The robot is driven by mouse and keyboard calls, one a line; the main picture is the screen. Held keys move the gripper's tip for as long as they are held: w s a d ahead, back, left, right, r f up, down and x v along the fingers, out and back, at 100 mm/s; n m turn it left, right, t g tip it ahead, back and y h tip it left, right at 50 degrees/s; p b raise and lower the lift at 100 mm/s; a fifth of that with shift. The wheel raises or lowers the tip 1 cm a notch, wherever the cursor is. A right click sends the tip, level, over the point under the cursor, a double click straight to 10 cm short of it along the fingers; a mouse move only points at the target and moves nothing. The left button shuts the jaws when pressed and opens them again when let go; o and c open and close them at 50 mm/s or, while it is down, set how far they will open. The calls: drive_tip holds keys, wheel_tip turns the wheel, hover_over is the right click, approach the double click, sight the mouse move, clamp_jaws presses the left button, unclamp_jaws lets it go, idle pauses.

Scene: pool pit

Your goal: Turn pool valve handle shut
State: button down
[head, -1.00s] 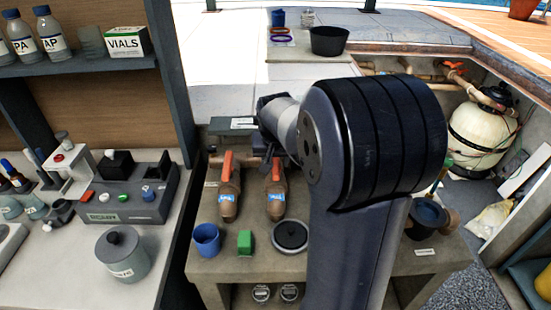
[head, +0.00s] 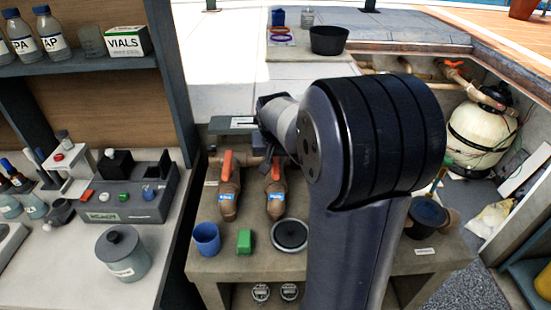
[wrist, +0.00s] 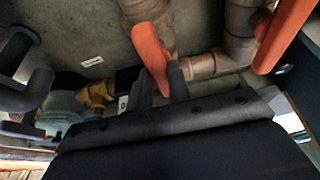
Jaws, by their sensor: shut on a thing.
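Two brown valves with blue labels and orange handles stand side by side on the concrete ledge in the head view: the left valve (head: 228,200) and the right valve (head: 275,200). The right valve's orange handle (head: 275,170) is partly behind my arm's end. In the wrist view this orange handle (wrist: 150,48) runs down between the dark fingers of my gripper (wrist: 162,84), which is shut on its end. The left valve's handle (head: 227,164) points away from me, roughly along its valve body. My forearm hides much of the right side.
A blue cup (head: 206,238), a green block (head: 244,241) and a round dark-lidded dish (head: 289,235) stand in front of the valves. Another orange handle (wrist: 287,35) is close beside my gripper in the wrist view. A cream filter tank (head: 478,135) stands at right.

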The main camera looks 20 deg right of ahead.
drive_tip(key=shift+m, duration=0.3)
drive_tip(key=m+b, duration=0.1)
drive_tip(key=m+h, duration=0.1)
drive_tip(key=m, duration=0.1)
drive_tip(key=shift+w+a+f+m+g+b, duration=0.1)
drive_tip(key=shift+w+a+m+g+b, duration=0.05)
drive_tip(key=shift+m+g+b, duration=0.2)
drive_tip(key=m, duration=0.2)
drive_tip(key=m+g+h+b, duration=0.1)
drive_tip(key=m, duration=0.1)
drive_tip(key=shift+m+g, duration=0.25)
drive_tip(key=m+g, duration=0.1)
drive_tip(key=m, duration=0.3)
drive_tip(key=shift+w+m+g+h, duration=0.2)
drive_tip(key=shift+m+g+h, duration=0.1)
drive_tip(key=shift+g+h, duration=0.1)
drive_tip(key=shift+w+m+g+y+p, duration=0.15)
drive_tip(key=shift+m+g+p, duration=0.2)
drive_tip(key=shift+m, duration=0.75)
drive_tip(key=shift+s+m+g+y+p, duration=0.15)
drive_tip(key=shift+m+g, duration=0.3)
drive_tip(key=shift+m, duration=0.65)
drive_tip(key=shift+w, duration=0.1)
drive_tip(key=c, duration=1.3)
unclamp_jaws()
